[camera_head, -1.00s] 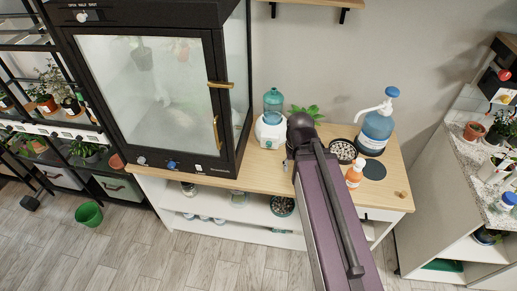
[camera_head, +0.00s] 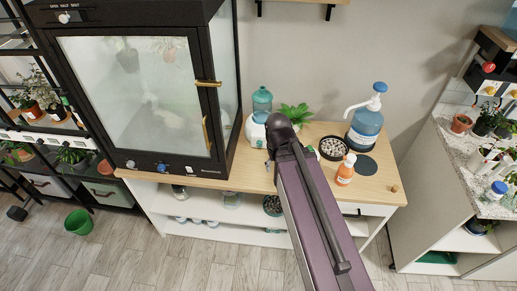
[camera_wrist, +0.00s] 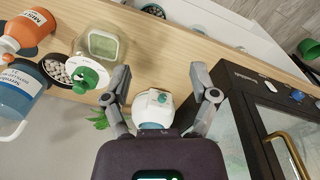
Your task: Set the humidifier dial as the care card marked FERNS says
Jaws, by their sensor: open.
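The humidifier (camera_head: 257,130) has a white base under a teal tank and stands on the wooden counter, right of the glass cabinet. In the wrist view the white humidifier (camera_wrist: 155,106) shows beyond my gripper (camera_wrist: 163,82), with a small grey-green detail on its face that may be the dial. My gripper is open, its two fingers apart and empty, framing the humidifier in the picture. I cannot tell whether they touch it. The dial's setting is too small to read. I cannot make out a card marked FERNS. My arm hides part of the counter in the head view.
The black glass cabinet (camera_head: 130,95) with a brass handle (camera_wrist: 290,150) stands close by. An orange bottle (camera_head: 346,170), a blue pump bottle (camera_head: 366,125) and a pebble dish (camera_head: 333,148) share the counter. A green-capped white container (camera_wrist: 88,76) is near my gripper's left finger.

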